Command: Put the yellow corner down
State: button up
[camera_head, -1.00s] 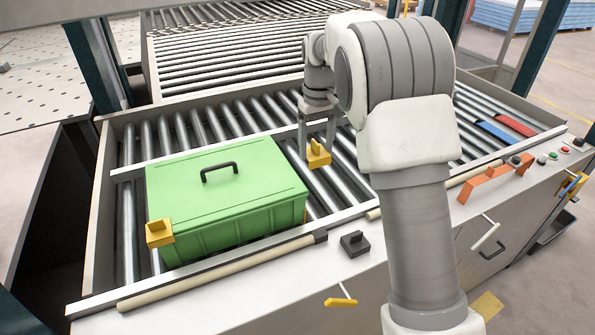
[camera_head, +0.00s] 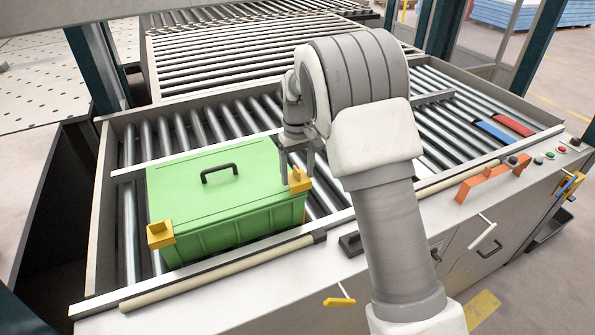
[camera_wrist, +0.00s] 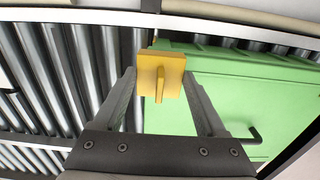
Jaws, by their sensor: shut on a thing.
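A yellow corner (camera_head: 299,180) is at the right front corner of the green lidded box (camera_head: 215,190). My gripper (camera_head: 297,160) is above it with its fingers pointing down. In the wrist view the yellow corner (camera_wrist: 160,72) shows its flat plate and upright tab between my gripper's fingers (camera_wrist: 163,95), over the box's edge. I cannot tell whether it touches the box. A second yellow corner (camera_head: 160,234) sits at the box's left front corner. The box has a black handle (camera_head: 219,171) on its lid.
The box stands on a roller conveyor (camera_head: 190,122) inside a grey frame. A long cream bar (camera_head: 220,273) runs along the front rail. Blue (camera_head: 494,132) and red (camera_head: 513,124) pieces lie at the right, with rollers free between.

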jog(key=shift+f+b, duration=0.3)
jog(key=shift+f, duration=0.25)
jog(key=o, duration=1.3)
jog(key=shift+c, duration=0.2)
jog(key=shift+r, duration=0.1)
notch_tip(320, 180, up, 12)
jog(key=s+d+r+m+t, duration=0.1)
jog(key=s+d+r, duration=0.3)
jog(key=s+r, duration=0.25)
jog(key=s+d+m+t, duration=0.1)
jog(key=s+d+t, duration=0.1)
jog(key=s, duration=1.1)
jog(key=s+d+m+t, duration=0.2)
jog(key=s+d, duration=0.3)
jog(key=s, duration=0.7)
jog(key=shift+s+d+f+m+t, duration=0.25)
jog(key=shift+s+f+m+t, duration=0.05)
jog(key=shift+s+f, duration=0.1)
